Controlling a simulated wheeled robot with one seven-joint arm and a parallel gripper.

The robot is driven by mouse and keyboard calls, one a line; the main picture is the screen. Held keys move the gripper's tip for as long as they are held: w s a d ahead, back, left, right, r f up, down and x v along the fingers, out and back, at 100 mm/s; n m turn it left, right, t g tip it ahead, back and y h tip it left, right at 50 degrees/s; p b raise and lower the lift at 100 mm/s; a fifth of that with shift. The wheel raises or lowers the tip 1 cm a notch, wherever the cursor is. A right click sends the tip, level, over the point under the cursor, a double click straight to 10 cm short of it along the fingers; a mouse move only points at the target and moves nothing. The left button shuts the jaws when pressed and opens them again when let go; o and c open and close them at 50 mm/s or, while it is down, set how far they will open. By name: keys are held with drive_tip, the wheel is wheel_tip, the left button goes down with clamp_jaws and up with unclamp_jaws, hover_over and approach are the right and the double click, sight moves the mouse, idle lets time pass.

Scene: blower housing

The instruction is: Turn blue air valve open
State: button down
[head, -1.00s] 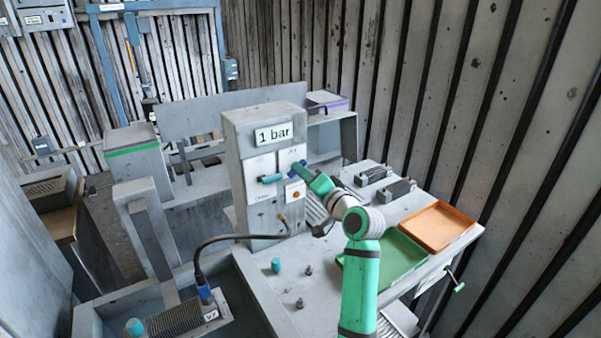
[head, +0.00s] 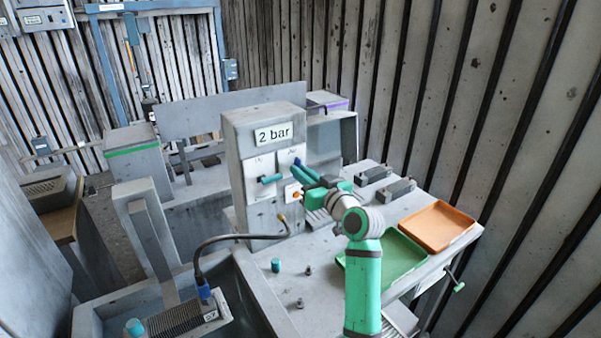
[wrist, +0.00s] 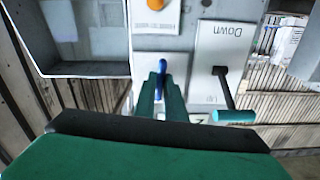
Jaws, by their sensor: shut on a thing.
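The blue air valve is a small blue handle (wrist: 162,67) on a white plate on the grey housing's front. In the wrist view it stands upright between the two teal fingers of my gripper (wrist: 160,82), which are shut on it. In the head view my gripper (head: 300,170) reaches the housing's front from the right, and its fingers largely hide the valve.
A teal-handled lever (wrist: 233,116) on a plate marked "Down" sits close beside my gripper; it also shows in the head view (head: 270,178). An orange button (wrist: 155,4) is near the valve. Green (head: 400,262) and orange (head: 437,225) trays lie on the bench.

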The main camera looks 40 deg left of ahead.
drive_tip(key=shift+d+n, duration=0.15)
drive_tip(key=shift+n, duration=0.35)
drive_tip(key=shift+f, duration=0.1)
drive_tip(key=c, duration=1.8)
unclamp_jaws()
drive_tip(key=v, duration=1)
drive_tip(key=shift+s+d, duration=0.15)
drive_tip(key=shift+d, duration=0.15)
